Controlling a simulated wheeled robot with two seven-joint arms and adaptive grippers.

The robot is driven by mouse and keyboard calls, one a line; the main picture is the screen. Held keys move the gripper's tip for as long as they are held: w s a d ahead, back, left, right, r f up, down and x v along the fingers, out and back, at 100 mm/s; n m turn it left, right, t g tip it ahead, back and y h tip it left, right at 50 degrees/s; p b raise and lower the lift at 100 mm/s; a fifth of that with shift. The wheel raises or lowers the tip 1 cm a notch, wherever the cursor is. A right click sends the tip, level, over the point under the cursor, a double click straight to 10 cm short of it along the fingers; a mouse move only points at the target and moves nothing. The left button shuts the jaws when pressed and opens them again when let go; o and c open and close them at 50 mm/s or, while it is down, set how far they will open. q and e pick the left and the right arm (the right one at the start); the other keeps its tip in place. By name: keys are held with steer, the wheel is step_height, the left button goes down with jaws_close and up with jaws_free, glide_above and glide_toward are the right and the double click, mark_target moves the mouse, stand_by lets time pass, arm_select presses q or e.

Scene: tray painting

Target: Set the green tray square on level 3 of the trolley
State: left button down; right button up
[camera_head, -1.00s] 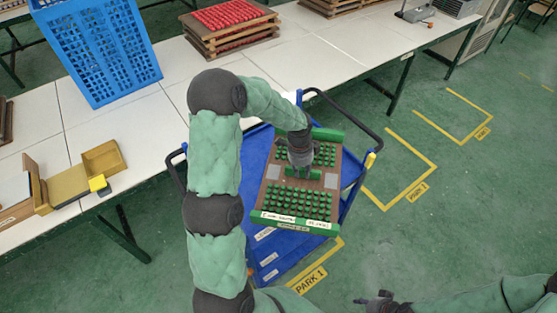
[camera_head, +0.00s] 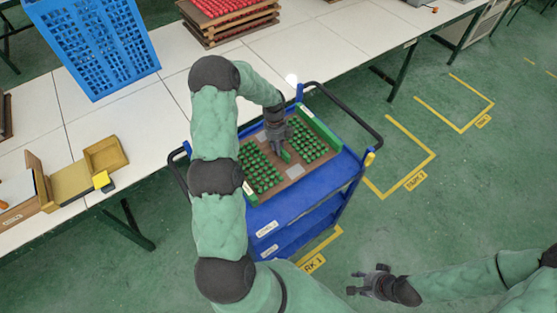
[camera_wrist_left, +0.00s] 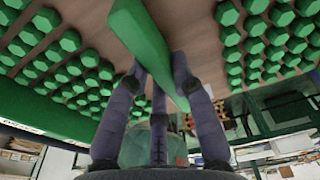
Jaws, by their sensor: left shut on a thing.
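The green tray (camera_head: 319,128) is a brown board with rows of green pieces, green end walls and a green middle bar. My left gripper (camera_head: 284,153) is shut on that bar, which shows between its fingers in the left wrist view (camera_wrist_left: 158,55). The tray is over the top shelf of the blue trolley (camera_head: 318,187), towards its back and left, with bare blue shelf at the front right. Its sides look roughly in line with the shelf. I cannot tell whether it touches the shelf. My arm hides part of its left side. My right gripper (camera_head: 358,281) is empty and open, away from the trolley.
Black handles stand at both ends of the trolley; the right one (camera_head: 350,110) is near the tray. A white table (camera_head: 160,110) runs behind, with a blue crate (camera_head: 95,50), stacked red-filled trays (camera_head: 228,20) and small boxes (camera_head: 72,184). Floor to the right is clear, with yellow markings.

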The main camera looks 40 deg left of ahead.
mark_target(278, 159)
arm_select(q)
steer(key=shift+w+f, duration=0.1)
steer(key=shift+f, duration=4.05)
steer(key=c, duration=1.1)
jaws_free()
steer(key=shift+f, duration=0.1)
steer(key=shift+o, duration=0.2)
